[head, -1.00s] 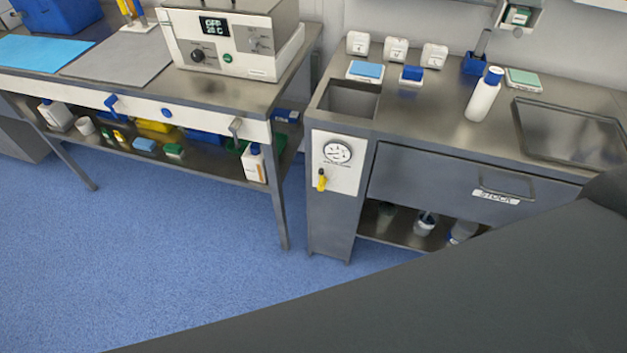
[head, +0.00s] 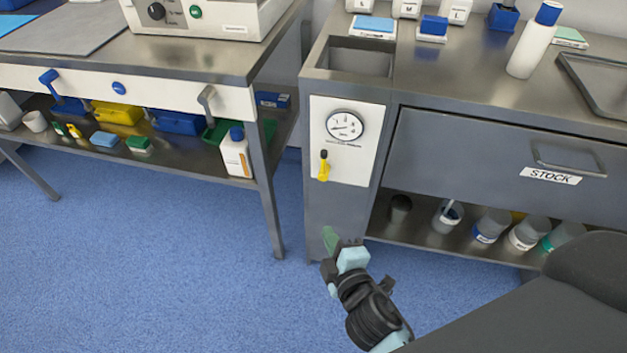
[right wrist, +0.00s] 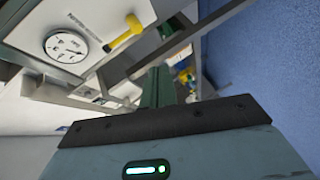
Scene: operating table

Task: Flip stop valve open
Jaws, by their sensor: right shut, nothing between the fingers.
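The stop valve has a yellow lever (head: 323,168) hanging roughly upright from a dark pivot on a white panel (head: 358,163), just below and left of a round gauge (head: 344,125). My right gripper (head: 330,238) is below the lever in the head view, near the foot of the cabinet and apart from the lever. Its green fingers are shut and empty. In the right wrist view, the yellow lever (right wrist: 125,35) and the gauge (right wrist: 67,46) show upper left, away from the fingers (right wrist: 157,88). My left gripper is not in view.
The steel counter (head: 463,75) with its STOCK drawer (head: 480,155) stands right of the panel. Several jars sit on the shelf below. The left bench (head: 200,66) has a leg close to the cabinet. Blue floor (head: 200,270) lies open in front.

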